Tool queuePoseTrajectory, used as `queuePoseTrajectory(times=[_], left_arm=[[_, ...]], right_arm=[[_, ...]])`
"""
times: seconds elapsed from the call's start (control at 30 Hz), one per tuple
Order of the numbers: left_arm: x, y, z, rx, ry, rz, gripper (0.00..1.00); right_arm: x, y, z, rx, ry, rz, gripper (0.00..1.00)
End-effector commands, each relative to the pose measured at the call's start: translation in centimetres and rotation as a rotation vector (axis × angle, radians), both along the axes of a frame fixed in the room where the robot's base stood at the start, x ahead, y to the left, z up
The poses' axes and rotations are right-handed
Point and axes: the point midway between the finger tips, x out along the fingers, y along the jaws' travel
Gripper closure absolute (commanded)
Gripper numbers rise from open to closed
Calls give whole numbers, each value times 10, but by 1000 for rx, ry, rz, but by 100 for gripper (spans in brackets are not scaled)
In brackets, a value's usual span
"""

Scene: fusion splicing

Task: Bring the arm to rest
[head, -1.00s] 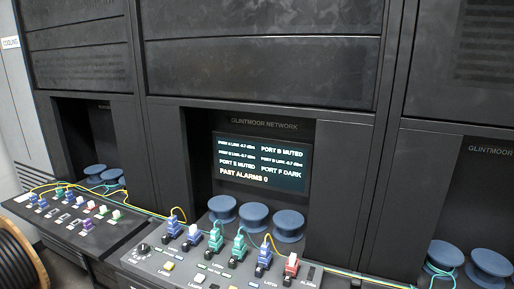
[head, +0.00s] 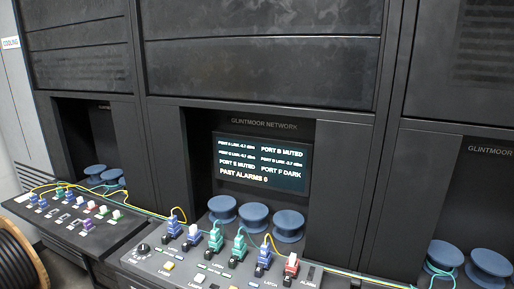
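Neither of my grippers nor my arms show in the head view. In the middle, a console panel (head: 150,262) carries a row of plugged connectors: blue ones, green ones, and a red one (head: 291,265) at the right end. Behind it a screen (head: 262,162) reads port lines, with ports B and E muted, port F dark and past alarms 0. Three blue spools (head: 255,216) stand in the recess below the screen.
Black cabinets (head: 260,70) fill the back. A second console (head: 95,240) with several connectors is at the left, with a black cable reel (head: 20,262) at the lower left. More blue spools (head: 490,264) are at the right. Thin yellow and green cables run between consoles.

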Motion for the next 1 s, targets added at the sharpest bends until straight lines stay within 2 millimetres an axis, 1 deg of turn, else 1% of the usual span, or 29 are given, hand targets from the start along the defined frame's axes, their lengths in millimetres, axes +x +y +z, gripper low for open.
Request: queuePoseTrajectory(times=[0.03, 0.07, 0.1, 0.13, 1.0], left_arm=[[0, 0, 0, 0, 0, 0, 84], [0, 0, 0, 0, 0, 0, 90], [0, 0, 0, 0, 0, 0, 98], [0, 0, 0, 0, 0, 0, 100], [0, 0, 0, 0, 0, 0, 100]], right_arm=[[0, 0, 0, 0, 0, 0, 60], [0, 0, 0, 0, 0, 0, 60], [0, 0, 0, 0, 0, 0, 60], [0, 0, 0, 0, 0, 0, 60], [0, 0, 0, 0, 0, 0, 60]])
